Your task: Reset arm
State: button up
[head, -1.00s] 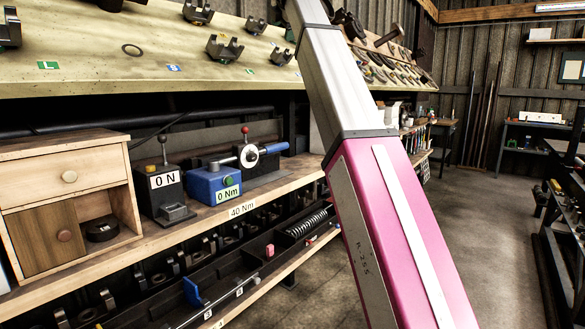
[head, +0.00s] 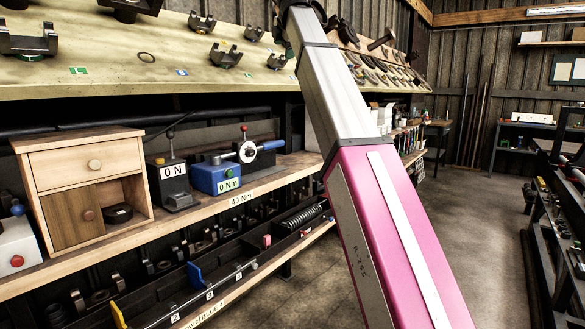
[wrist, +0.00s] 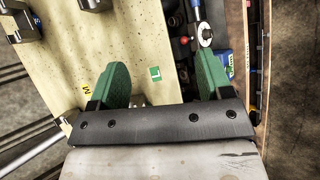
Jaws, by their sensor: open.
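My gripper (wrist: 163,85) shows in the wrist view with its two green fingers wide apart and nothing between them. It is above the slanted cream board (wrist: 125,45), near the green L label. Past the right finger is the bench with the blue torque device (wrist: 224,65).
The cream board (head: 220,78) carries several dark yokes (head: 225,55). Below it the wooden bench holds a small cabinet (head: 85,190), a black 0 N device (head: 170,185) and the blue torque device (head: 222,178). A lower shelf holds parts. The floor (head: 490,240) at right is clear.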

jog(key=d+f+m+g+h, duration=0.15)
jog(key=d+f+m, duration=0.25)
jog(key=f, duration=1.3)
jog(key=d+f+m+g, duration=0.2)
jog(key=d+f+m, duration=0.15)
jog(key=f, duration=1.35)
jog(key=d+f+m+g, duration=0.1)
jog(key=d+f+m, duration=0.25)
jog(key=f, duration=1.35)
jog(key=s+d+f+m+g, duration=0.1)
jog(key=s+d+f+m, duration=0.2)
jog(key=s+f, duration=0.6)
jog(key=s+d+f+m+g, duration=0.2)
jog(key=s+d+f+m, duration=0.2)
jog(key=f, duration=1.1)
jog(key=s+d+f+m+g, duration=0.2)
jog(key=s+f+m, duration=0.4)
jog(key=s+f, duration=0.7)
jog(key=shift+s+d+m, duration=0.3)
jog(key=shift+s+d, duration=0.05)
jog(key=shift+d, duration=0.5)
